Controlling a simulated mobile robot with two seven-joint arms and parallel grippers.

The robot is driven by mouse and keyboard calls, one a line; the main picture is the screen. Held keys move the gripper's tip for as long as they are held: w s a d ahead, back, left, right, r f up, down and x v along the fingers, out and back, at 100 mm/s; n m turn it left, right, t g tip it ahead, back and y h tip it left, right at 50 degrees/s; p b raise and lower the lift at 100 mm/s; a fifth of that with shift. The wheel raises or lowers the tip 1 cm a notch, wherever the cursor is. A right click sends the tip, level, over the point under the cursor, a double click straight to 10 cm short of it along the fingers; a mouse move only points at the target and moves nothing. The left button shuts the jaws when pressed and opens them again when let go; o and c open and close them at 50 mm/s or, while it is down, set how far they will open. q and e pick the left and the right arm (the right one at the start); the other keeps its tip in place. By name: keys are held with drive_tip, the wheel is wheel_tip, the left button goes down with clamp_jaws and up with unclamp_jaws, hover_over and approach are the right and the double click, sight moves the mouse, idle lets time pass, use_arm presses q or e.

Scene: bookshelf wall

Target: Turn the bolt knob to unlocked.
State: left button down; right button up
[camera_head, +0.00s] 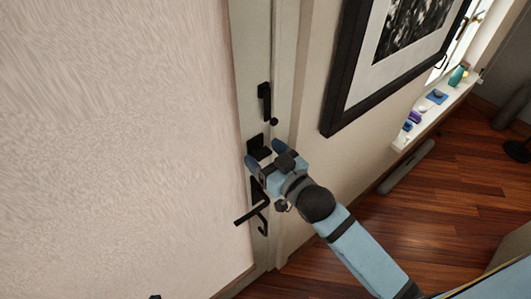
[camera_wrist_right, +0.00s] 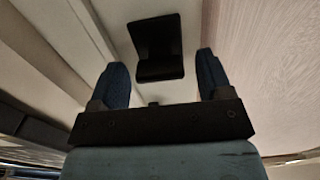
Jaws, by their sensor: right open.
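A black bolt fitting with a knob (camera_head: 259,143) is on the pale door frame strip, just beyond my right gripper (camera_head: 265,155). In the right wrist view the fitting (camera_wrist_right: 157,35) shows as a dark plate with a block sticking out, centred ahead of and between the two blue fingers. My right gripper (camera_wrist_right: 161,65) is open, and nothing shows held between its fingers. I cannot tell whether a finger touches the knob, nor which way the knob is turned. My left gripper is not in view.
A black lever handle (camera_head: 251,216) sits below my right gripper. A black latch (camera_head: 264,102) is above it on the same strip. A framed picture (camera_head: 344,68) hangs on the wall to the right. A sill (camera_head: 438,109) with small items and open wooden floor (camera_head: 420,200) lie further right.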

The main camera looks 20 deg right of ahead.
drive_tip(key=c, duration=0.9)
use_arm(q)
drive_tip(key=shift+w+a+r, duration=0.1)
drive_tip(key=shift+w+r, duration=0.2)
